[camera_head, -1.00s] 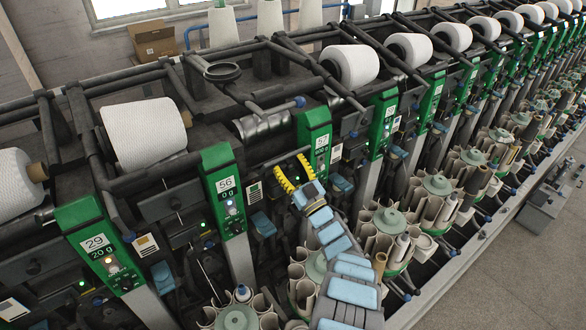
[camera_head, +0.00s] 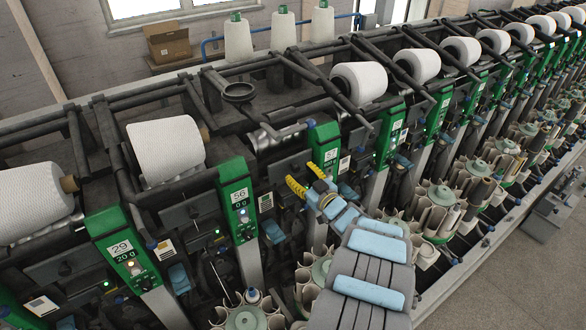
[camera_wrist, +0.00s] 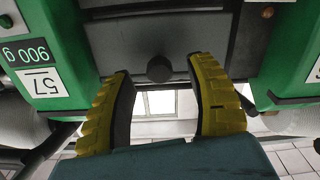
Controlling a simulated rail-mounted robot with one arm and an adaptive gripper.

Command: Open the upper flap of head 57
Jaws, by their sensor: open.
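Head 57 has a green front panel (camera_head: 325,150) at the middle of the head view; its number shows upside down in the wrist view (camera_wrist: 40,84). The upper flap (camera_wrist: 155,40) is a dark grey panel left of that green panel in the head view. A round dark knob (camera_wrist: 159,69) sticks out of it, and the flap looks closed. My gripper (camera_head: 304,177) is in front of the flap, its yellow fingers spread. In the wrist view my gripper (camera_wrist: 160,78) is open, one finger on each side of the knob, with gaps visible. Depth to the knob is unclear.
Head 56 (camera_head: 238,200) is to the left, and head 29 (camera_head: 123,262) further left. A metal drum (camera_head: 275,136) lies above the flap. White yarn cones (camera_head: 358,84) line the top. Bobbin magazines (camera_head: 440,195) stand below on the right. Blue-tipped levers crowd the front.

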